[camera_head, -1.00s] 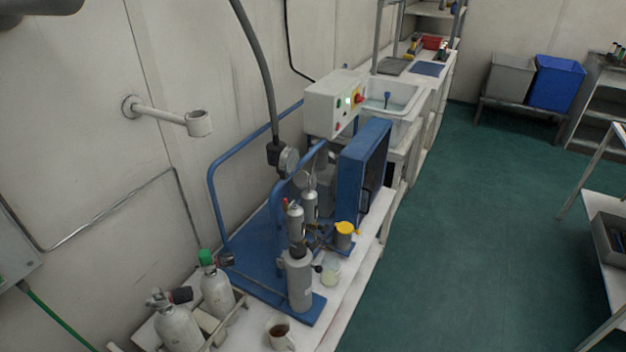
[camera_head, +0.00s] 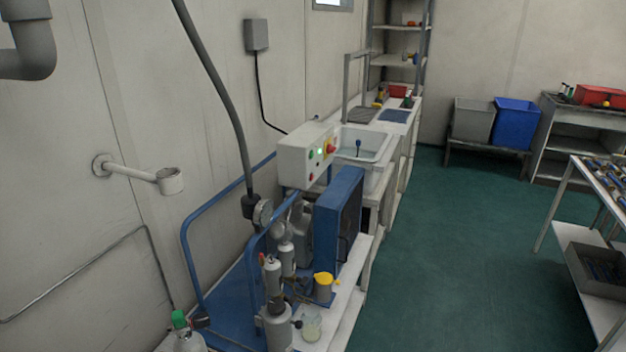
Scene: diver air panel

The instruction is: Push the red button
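A light grey control box (camera_head: 304,156) stands above the blue-framed air panel unit, left of the sink. Neither of my grippers is in view, and nothing touches the control box.
A blue-framed unit (camera_head: 338,215) with cylinders and a yellow-topped container (camera_head: 324,280) stands below the box. A sink (camera_head: 362,145) lies behind it. The green floor (camera_head: 440,240) is clear, with a metal rack (camera_head: 565,255) at right.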

